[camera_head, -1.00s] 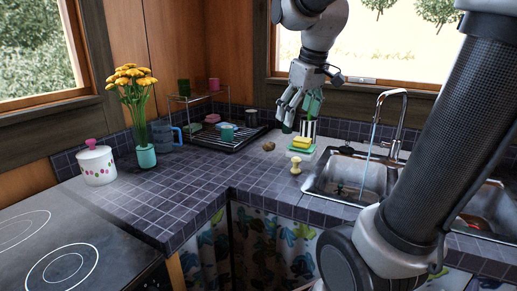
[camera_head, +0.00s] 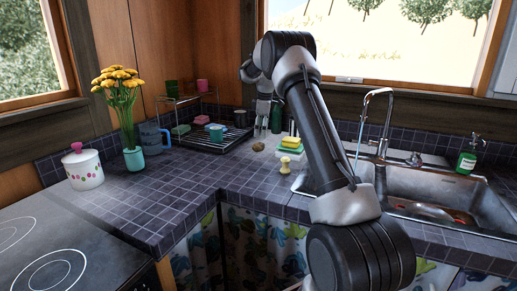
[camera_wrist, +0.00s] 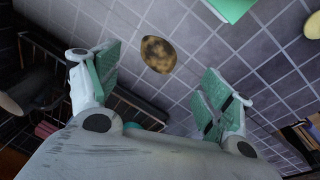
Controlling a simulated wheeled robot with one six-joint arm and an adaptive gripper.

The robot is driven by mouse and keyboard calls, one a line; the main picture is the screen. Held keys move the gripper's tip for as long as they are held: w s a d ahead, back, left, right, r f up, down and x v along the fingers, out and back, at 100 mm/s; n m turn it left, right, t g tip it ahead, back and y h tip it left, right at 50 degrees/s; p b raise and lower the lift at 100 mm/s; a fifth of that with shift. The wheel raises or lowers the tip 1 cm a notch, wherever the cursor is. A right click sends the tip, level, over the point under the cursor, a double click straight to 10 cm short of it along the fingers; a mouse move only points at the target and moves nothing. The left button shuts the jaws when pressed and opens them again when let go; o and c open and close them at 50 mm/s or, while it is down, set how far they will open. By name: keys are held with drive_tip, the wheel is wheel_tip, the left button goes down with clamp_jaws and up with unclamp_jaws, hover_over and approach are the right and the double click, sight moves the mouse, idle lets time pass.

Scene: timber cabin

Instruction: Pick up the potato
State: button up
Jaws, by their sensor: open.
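The potato (camera_head: 258,147) is small and brown and lies on the tiled counter between the dish rack and the sponge holder. In the wrist view the potato (camera_wrist: 158,54) is speckled and lies beyond the fingertips, a little left of the middle of the gap. My gripper (camera_wrist: 158,75) is open and empty, with green pads on its fingers. In the head view my gripper (camera_head: 263,110) hangs above the back of the counter, near the potato, partly hidden by my arm.
A black dish rack (camera_head: 207,139) with cups stands left of the potato. A green sponge holder (camera_head: 291,149) and a pale yellow knob-like object (camera_head: 285,165) are to its right. The sink (camera_head: 440,190) lies farther right. The counter (camera_head: 200,180) in front is clear.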

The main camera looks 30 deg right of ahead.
sight(259, 146)
drive_tip(key=f, duration=0.2)
drive_tip(key=w+f, duration=0.1)
drive_tip(key=f, duration=0.5)
drive_tip(key=shift+w+a, duration=0.15)
drive_tip(key=shift+w, duration=0.25)
drive_tip(key=shift+r, duration=0.1)
drive_tip(key=c, duration=1.1)
